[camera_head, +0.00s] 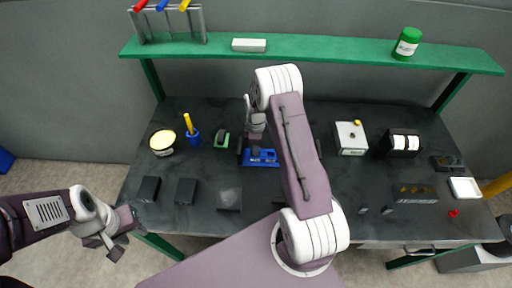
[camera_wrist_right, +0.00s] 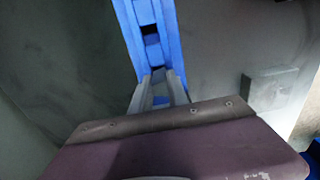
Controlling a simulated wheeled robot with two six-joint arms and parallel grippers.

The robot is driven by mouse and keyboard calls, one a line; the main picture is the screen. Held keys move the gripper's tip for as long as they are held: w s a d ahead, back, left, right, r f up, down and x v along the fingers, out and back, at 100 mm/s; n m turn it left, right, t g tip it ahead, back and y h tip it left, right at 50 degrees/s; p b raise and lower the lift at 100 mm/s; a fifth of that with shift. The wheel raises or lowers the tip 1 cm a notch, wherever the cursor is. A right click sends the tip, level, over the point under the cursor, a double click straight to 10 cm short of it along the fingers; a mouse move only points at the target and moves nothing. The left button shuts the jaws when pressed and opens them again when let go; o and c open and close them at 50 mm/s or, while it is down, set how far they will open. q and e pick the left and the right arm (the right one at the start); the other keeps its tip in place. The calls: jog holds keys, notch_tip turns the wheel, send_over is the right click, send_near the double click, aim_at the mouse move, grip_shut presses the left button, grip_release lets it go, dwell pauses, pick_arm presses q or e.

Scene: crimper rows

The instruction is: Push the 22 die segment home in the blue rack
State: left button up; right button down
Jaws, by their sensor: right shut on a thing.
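The blue rack (camera_head: 262,163) lies on the dark table just beyond my right forearm. In the right wrist view the rack (camera_wrist_right: 150,28) runs down from the top edge to my fingertips, with dark slots along its middle. My right gripper (camera_wrist_right: 159,84) is shut on a small piece at the rack's near end. The piece is mostly hidden between the fingers. I take it for the 22 die segment, but no number is readable, and I cannot tell how deep it sits. My left gripper (camera_head: 122,234) looks open and empty, off the table's front left corner.
Dark blocks (camera_head: 186,191) lie along the front left. A metal box (camera_head: 351,138) and a black holder (camera_head: 401,143) stand right. A green shelf (camera_head: 310,49) spans the back.

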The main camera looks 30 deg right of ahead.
jog(key=shift+f+b, duration=0.5)
jog(key=shift+f, duration=0.3)
jog(key=c, duration=1.2)
grip_release()
notch_tip(320, 180, up, 9)
jog(key=shift+r+b, duration=0.1)
jog(key=shift+b, duration=0.7)
